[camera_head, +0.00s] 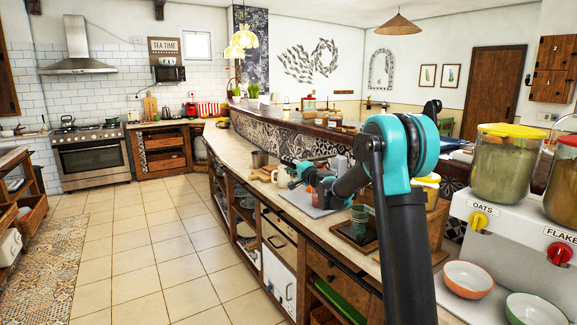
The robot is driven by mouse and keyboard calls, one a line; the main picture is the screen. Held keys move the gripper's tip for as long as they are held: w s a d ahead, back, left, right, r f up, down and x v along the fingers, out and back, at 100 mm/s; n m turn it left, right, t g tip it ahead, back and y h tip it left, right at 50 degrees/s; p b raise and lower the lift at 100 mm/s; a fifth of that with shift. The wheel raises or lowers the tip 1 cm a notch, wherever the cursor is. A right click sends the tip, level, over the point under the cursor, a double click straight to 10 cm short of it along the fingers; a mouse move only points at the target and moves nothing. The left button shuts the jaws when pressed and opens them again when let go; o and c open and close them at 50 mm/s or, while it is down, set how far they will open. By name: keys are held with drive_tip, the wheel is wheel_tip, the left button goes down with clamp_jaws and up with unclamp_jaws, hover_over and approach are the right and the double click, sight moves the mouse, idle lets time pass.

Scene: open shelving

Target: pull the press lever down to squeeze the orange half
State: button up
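My teal and black arm reaches from the right foreground over the long wooden counter (262,190). Its far end, with my gripper (288,163), is small and above the counter near a grey board (300,198). Whether its fingers are open or shut does not show. A small reddish patch shows beside the arm, too small to name. I cannot make out the press, its lever or the orange half clearly; my arm covers part of that area.
A dark-framed tray (355,236) lies nearer. At right are cereal dispensers (503,165), an orange bowl (468,279) and a green bowl (535,310). The tiled floor at left is clear.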

drive_tip(key=shift+s+d, duration=0.1)
drive_tip(key=v, duration=1.1)
drive_tip(key=shift+s+d, duration=0.2)
drive_tip(key=shift+s, duration=0.1)
idle(0.4)
drive_tip(key=s+f+n+g, duration=0.4)
drive_tip(key=s+f+n, duration=0.15)
drive_tip(key=s, duration=0.65)
drive_tip(key=s+d+f+n+g+h, duration=0.1)
drive_tip(key=s+d+f+g+h, duration=0.1)
drive_tip(key=s+d+f, duration=0.4)
drive_tip(key=s+d+f+n+g+h, duration=0.1)
drive_tip(key=s+d+f+h, duration=0.4)
drive_tip(key=s, duration=1)
drive_tip(key=s+d+f+n+g+h, duration=0.1)
drive_tip(key=s+d+f+g+h, duration=0.2)
drive_tip(key=s+d+f, duration=0.5)
wheel_tip(320, 180, down, 3)
drive_tip(key=s, duration=0.3)
drive_tip(key=shift+d+h, duration=0.3)
